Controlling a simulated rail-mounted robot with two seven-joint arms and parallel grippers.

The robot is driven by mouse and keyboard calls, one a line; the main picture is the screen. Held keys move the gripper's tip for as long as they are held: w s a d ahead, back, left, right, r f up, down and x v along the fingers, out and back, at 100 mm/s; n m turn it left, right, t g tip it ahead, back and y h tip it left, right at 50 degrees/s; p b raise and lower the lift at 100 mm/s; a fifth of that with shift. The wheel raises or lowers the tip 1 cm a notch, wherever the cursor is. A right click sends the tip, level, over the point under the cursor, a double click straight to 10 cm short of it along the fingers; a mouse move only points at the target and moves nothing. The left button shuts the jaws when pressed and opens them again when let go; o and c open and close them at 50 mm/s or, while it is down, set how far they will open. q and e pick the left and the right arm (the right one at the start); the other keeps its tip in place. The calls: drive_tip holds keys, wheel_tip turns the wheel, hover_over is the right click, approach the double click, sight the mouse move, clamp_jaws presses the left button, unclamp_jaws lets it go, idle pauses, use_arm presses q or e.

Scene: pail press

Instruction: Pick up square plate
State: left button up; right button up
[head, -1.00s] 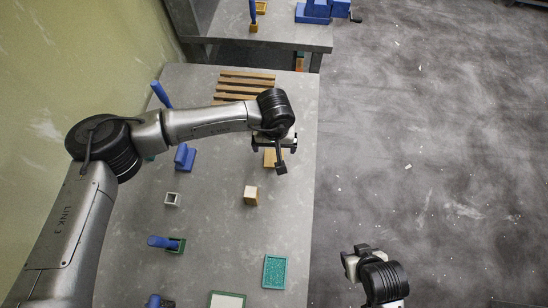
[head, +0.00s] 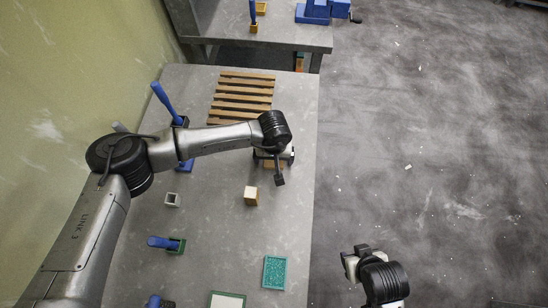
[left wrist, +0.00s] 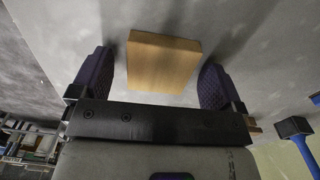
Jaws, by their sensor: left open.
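A flat, square, light-wood plate (left wrist: 162,62) lies on the grey table, between and just beyond the fingers in the left wrist view. In the head view only a sliver of the plate (head: 269,165) shows, as my left gripper (head: 273,157) covers most of it. My left gripper is open, with one dark finger to each side of the plate in its wrist view (left wrist: 156,82). No grip on the plate shows. My right gripper (head: 358,258) is off the table's right side, above the floor; its fingers are too unclear to judge.
A wooden block (head: 251,196) stands nearer on the table (head: 220,230). A slatted wooden rack (head: 241,97) lies at the back. Blue-handled tools (head: 162,242), a small grey hollow box (head: 172,199) and a teal tray (head: 275,272) are around. Bare table surrounds the block.

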use_arm(q)
drive_tip(key=shift+c, duration=0.2)
drive_tip(key=c, duration=1)
drive_tip(key=shift+o, duration=0.2)
drive_tip(key=shift+r, duration=0.15)
